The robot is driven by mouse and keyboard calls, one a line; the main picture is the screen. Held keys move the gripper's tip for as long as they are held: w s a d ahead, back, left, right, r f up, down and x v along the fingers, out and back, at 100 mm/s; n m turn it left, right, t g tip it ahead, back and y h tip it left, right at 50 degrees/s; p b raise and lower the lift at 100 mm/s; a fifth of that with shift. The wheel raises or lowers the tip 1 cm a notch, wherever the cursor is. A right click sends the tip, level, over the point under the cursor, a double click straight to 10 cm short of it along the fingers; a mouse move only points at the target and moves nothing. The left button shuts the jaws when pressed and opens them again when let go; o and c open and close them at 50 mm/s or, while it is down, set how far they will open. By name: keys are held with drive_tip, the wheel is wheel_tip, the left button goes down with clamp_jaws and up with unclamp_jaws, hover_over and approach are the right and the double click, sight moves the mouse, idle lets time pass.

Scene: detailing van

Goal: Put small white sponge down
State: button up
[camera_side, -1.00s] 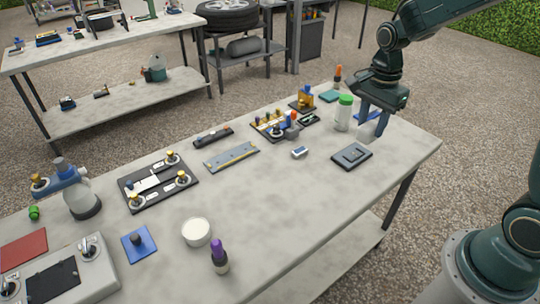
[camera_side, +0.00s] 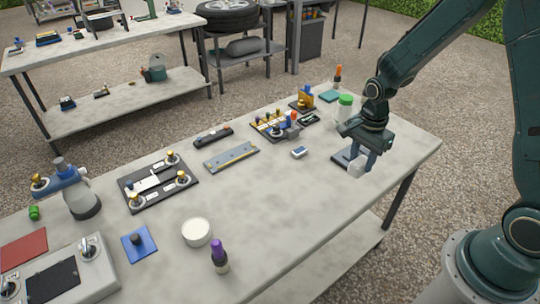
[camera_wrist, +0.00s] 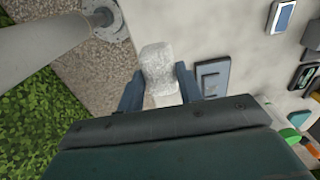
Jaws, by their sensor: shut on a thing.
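The small white sponge (camera_wrist: 158,66) is a pale block between the two fingers of my gripper (camera_wrist: 160,88) in the wrist view. In the side view my gripper (camera_side: 367,163) is low over the right part of the table, shut on the sponge (camera_side: 357,168). The sponge is at the front edge of the dark square plate (camera_side: 341,157), which my gripper partly covers. I cannot tell whether the sponge touches the table or the plate. In the wrist view the plate (camera_wrist: 212,77) lies to the right of the fingers.
A white bottle with a green cap (camera_side: 345,102) stands behind my gripper. A small blue-and-white block (camera_side: 299,152) lies to the left. The table (camera_side: 290,205) is bare in front of it. The table's right edge (camera_side: 425,160) is close to my gripper.

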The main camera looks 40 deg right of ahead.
sight(361, 160)
drive_tip(key=shift+f, duration=2.4)
drive_tip(key=shift+f, duration=0.1)
drive_tip(key=shift+f, duration=1.8)
drive_tip(key=shift+f, duration=0.15)
drive_tip(key=o, duration=1)
drive_tip(key=shift+o, duration=0.2)
wheel_tip(361, 160, up, 12)
drive_tip(key=shift+f, duration=0.2)
drive_tip(key=shift+r, duration=0.35)
